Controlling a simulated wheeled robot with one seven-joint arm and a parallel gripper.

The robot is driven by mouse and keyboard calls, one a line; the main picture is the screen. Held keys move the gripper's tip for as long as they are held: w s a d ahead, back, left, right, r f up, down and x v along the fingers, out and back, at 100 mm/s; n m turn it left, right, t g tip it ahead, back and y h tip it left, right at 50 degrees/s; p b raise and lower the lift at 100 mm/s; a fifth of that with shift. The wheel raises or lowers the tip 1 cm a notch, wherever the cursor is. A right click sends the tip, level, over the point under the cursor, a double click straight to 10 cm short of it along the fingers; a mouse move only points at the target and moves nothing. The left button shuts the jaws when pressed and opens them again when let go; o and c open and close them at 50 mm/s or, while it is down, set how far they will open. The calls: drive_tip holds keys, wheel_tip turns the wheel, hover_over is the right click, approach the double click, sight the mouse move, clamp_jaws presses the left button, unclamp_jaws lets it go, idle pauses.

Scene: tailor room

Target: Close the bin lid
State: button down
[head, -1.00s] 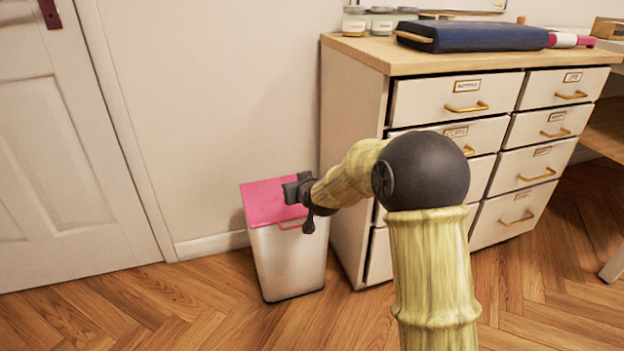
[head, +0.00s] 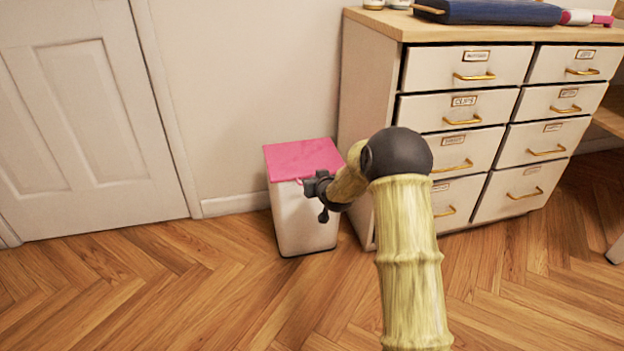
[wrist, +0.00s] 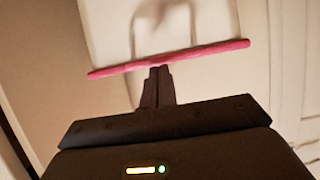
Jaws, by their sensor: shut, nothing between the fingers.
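The bin (head: 303,225) is a pale upright box on the wood floor, against the wall and left of the drawer cabinet. Its pink lid (head: 303,157) lies across the top and looks about flat; I cannot tell whether a small gap stays under it. My gripper (head: 309,187) is in front of the bin's upper front, near the lid's front edge, and hides part of it. In the wrist view the lid (wrist: 205,52) shows edge-on as a thin pink strip. My shut, empty fingers (wrist: 157,72) end right at that strip; contact is unclear.
The drawer cabinet (head: 365,100) stands close to the bin's right side. A white door (head: 90,120) and bare wall are at the left. The floor (head: 180,290) in front and left of the bin is clear.

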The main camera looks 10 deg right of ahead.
drive_tip(key=d+f, duration=0.1)
drive_tip(key=f, duration=0.1)
drive_tip(key=shift+s+d+f+g, duration=0.3)
drive_tip(key=shift+s+d+f, duration=0.1)
drive_tip(key=shift+h, duration=0.3)
wheel_tip(320, 180, up, 7)
drive_tip(key=p, duration=0.4)
drive_tip(key=s+f+p, duration=0.3)
drive_tip(key=s+f, duration=0.2)
drive_tip(key=s, duration=0.3)
drive_tip(key=shift+s+a+f+p, duration=0.2)
drive_tip(key=shift+s+a+p, duration=0.1)
drive_tip(key=shift+s+a, duration=0.05)
